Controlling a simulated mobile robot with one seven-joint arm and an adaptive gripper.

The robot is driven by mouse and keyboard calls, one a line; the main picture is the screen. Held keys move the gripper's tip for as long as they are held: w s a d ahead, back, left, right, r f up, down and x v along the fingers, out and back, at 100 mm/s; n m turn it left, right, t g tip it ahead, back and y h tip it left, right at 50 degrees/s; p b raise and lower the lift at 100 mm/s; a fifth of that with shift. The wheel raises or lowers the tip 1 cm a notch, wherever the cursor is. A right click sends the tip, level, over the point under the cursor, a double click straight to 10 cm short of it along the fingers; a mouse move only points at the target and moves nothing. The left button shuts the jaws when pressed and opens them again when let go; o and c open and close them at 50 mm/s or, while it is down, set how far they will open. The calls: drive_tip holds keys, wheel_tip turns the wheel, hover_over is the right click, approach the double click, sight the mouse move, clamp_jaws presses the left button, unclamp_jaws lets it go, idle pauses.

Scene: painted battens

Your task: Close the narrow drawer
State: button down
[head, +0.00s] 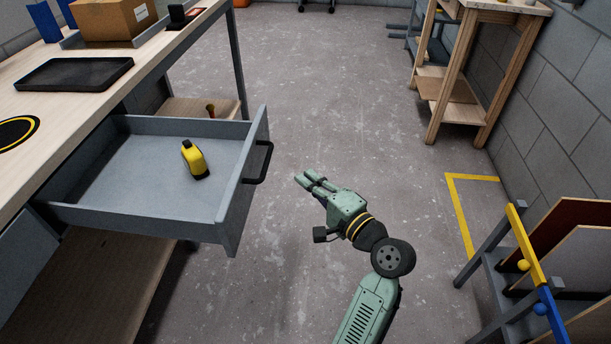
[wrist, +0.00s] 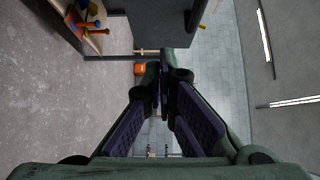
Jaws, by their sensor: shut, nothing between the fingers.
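The narrow drawer (head: 245,195) is grey and stands pulled out from under the workbench at the left in the head view. Its dark bar handle (head: 262,163) is on the front panel, facing right. A yellow and black object (head: 195,160) lies inside it. My green gripper (head: 309,181) is in front of the drawer, to the right of the handle and apart from it. In the wrist view my gripper (wrist: 165,82) has its fingers together and empty. A grey panel, seemingly the drawer front (wrist: 160,22), shows at the top there, with the dark handle (wrist: 196,14) beside it.
The workbench (head: 165,50) carries a black tray (head: 75,73) and a cardboard box (head: 115,20). A wooden stand (head: 490,60) is at the back right, and a rack of panels (head: 525,270) at the lower right. The floor between is clear.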

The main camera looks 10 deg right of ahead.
drive_tip(key=p, duration=0.2)
approach(260, 151)
drive_tip(key=w+d, duration=0.1)
drive_tip(key=w, duration=0.2)
drive_tip(key=shift+w+a, duration=0.35)
drive_tip(key=shift+a, duration=0.35)
drive_tip(key=shift+w+a, duration=0.35)
drive_tip(key=shift+a, duration=0.35)
